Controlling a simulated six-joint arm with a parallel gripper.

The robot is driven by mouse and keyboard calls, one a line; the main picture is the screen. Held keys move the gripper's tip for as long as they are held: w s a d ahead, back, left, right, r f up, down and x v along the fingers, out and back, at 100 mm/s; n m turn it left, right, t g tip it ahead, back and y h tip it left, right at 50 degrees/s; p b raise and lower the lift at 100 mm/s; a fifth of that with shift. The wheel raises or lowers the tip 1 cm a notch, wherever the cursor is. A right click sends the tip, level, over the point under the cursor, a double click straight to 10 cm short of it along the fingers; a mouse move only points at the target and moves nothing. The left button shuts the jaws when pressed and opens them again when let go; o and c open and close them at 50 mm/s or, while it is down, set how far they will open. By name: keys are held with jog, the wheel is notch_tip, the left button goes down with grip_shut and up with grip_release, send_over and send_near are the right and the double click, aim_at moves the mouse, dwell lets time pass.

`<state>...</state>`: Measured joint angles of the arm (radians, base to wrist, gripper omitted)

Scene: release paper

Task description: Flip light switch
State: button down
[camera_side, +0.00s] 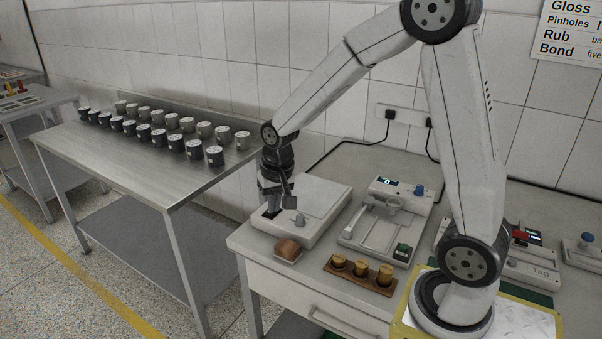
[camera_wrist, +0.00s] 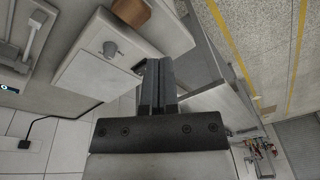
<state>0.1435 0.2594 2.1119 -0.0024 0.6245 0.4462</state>
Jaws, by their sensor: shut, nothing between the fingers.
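A white flat-topped device (camera_side: 318,204) sits at the left end of the bench, with a grey knob (camera_side: 300,220) on its front part. A dark patch (camera_side: 263,221), possibly the switch, shows at its left front corner. My gripper (camera_side: 273,211) points down right over that patch, its fingers together and empty. I cannot tell whether the tips touch it. In the wrist view the shut fingers (camera_wrist: 159,64) reach to the device's edge, with the knob (camera_wrist: 111,48) to their left. The fingers hide most of the patch there, so its position cannot be read.
A wooden rack with several brown jars (camera_side: 360,269) and a second instrument (camera_side: 388,217) stand to the right. A steel table (camera_side: 100,137) with several cans is at left, across a gap.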

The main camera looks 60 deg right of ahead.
jog(key=w+d+r+m+g, duration=0.1)
jog(key=w+d+m, duration=1)
jog(key=d, duration=0.3)
jog(key=shift+d+r+g, duration=0.3)
jog(key=shift+d+r, duration=0.05)
jog(key=shift+w, duration=0.1)
jog(key=shift+f, duration=0.15)
notch_tip(320, 180, down, 14)
jog(key=shift+r, duration=0.15)
jog(key=shift+f, duration=0.25)
dwell(0.7)
